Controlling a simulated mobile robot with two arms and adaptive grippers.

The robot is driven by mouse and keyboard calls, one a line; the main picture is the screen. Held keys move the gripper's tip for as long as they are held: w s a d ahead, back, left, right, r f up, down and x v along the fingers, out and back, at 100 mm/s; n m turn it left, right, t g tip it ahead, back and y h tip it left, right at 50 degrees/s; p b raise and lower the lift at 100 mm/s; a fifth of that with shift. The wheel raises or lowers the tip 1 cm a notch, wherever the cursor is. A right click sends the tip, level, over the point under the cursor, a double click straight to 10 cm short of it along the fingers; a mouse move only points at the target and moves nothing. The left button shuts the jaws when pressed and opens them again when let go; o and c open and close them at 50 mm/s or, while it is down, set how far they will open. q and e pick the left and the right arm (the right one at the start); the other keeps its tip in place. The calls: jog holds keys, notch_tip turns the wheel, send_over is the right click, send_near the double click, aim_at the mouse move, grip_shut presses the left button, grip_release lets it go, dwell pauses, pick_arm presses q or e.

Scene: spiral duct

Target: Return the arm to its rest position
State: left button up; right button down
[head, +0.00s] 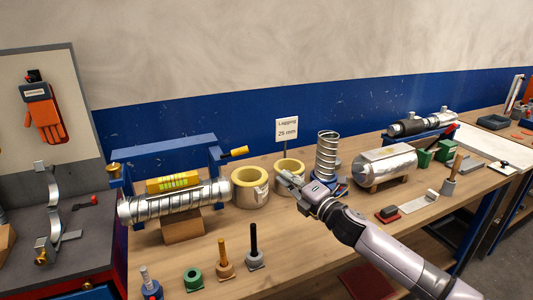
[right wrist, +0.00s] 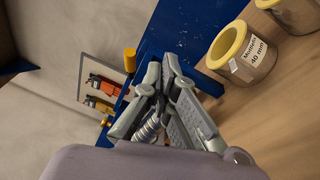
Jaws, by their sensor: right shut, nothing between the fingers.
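My right gripper (head: 290,183) is raised over the workbench (head: 290,245) in the head view, its arm coming in from the lower right. In the right wrist view its fingers (right wrist: 152,92) are closed together with nothing between them. In the head view it hangs in front of two lagging rings, the left ring (head: 250,186) and the right ring (head: 289,168), and left of an upright spiral duct (head: 327,158). It partly hides the right ring. Whether it touches anything is hard to tell, but it appears to be above the bench. My left gripper is not in view.
A silver spiral duct (head: 185,203) with a yellow level lies at the left by a blue frame (head: 165,148). Several upright tools, one a black-handled one (head: 254,245), stand at the front. A silver cylinder (head: 386,165) lies to the right. A sign (head: 287,130) stands behind the rings.

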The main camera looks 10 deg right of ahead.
jog(key=s+a+f+m+g+h, duration=0.2)
jog(key=s+f+m+g+h, duration=0.35)
jog(key=s+f+m, duration=1.1)
jog(key=s+d+f+m+g+h, duration=0.1)
jog(key=s+d+f+m+g, duration=0.15)
jog(key=s, duration=0.75)
jog(key=s+d+f+m+g+h, duration=0.1)
jog(key=s+f+m+g, duration=0.25)
jog(key=s, duration=0.65)
jog(key=s+d+f+m+g+h, duration=0.1)
jog(key=s+d+f+m+g, duration=0.15)
jog(key=s, duration=0.75)
notch_tip(320, 180, down, 27)
jog(key=n, duration=0.1)
jog(key=s+d+f+g+b, duration=0.1)
jog(key=s+d+f, duration=0.1)
jog(key=s+f, duration=1.5)
jog(key=shift+f+g, duration=0.2)
jog(key=shift+g, duration=0.2)
